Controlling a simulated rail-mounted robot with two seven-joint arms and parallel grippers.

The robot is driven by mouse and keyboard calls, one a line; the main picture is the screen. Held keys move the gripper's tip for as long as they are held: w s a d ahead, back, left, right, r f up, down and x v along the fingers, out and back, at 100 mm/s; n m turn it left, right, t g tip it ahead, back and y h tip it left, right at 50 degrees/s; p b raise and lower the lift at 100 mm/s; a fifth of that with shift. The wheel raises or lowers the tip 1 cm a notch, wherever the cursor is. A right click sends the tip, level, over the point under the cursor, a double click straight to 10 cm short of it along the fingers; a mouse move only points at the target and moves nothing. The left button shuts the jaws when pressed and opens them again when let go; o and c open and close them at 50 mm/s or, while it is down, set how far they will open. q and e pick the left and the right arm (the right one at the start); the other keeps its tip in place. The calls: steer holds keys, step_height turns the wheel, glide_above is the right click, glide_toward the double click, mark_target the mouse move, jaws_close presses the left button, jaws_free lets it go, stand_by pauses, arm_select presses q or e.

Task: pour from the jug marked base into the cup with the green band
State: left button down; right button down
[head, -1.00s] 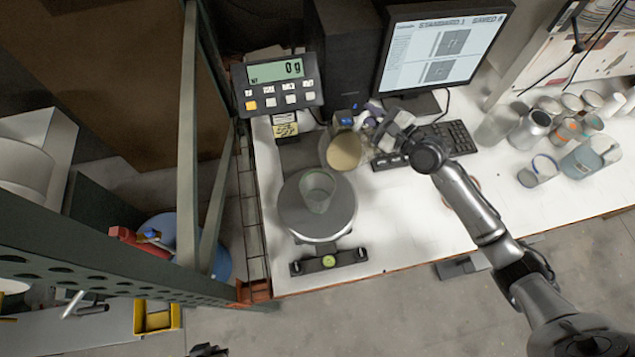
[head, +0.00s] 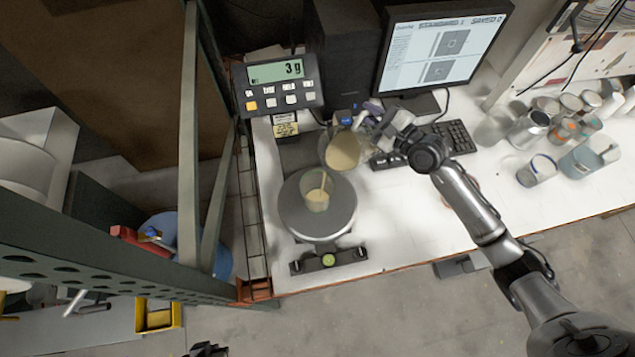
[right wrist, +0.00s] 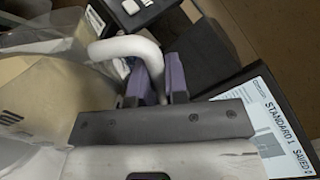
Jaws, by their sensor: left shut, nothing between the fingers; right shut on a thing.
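The clear jug (head: 343,150) with tan liquid is tilted over the back of the scale. A thin tan stream runs from it into a clear cup (head: 315,200) on the scale's round plate (head: 335,222). My left gripper (head: 207,350) is shut and empty, only partly in view at the bottom edge, far from the cup.
The scale display (head: 278,72) reads 3 g. A monitor (head: 440,45) and a keyboard (head: 450,138) stand behind my right arm. Several cups and cans (head: 540,168) stand at the right. A green rack post (head: 190,130) rises left of the bench.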

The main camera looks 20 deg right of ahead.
steer(key=shift+a+r, duration=0.1)
steer(key=shift+r, duration=0.2)
stand_by(0.5)
steer(key=shift+r+n, duration=0.1)
steer(key=shift+n, duration=0.2)
stand_by(0.4)
steer(key=shift+s+a+r+p, duration=0.1)
steer(key=shift+a+p, duration=0.05)
steer(key=shift+p, duration=0.15)
stand_by(0.4)
steer(key=shift+r, duration=0.1)
stand_by(0.6)
steer(key=shift+a+r, duration=0.1)
steer(key=shift+a, duration=0.05)
stand_by(0.5)
steer(key=shift+s+r+n, duration=0.1)
steer(key=shift+n, duration=0.2)
stand_by(0.4)
steer(key=shift+a, duration=0.1)
stand_by(0.4)
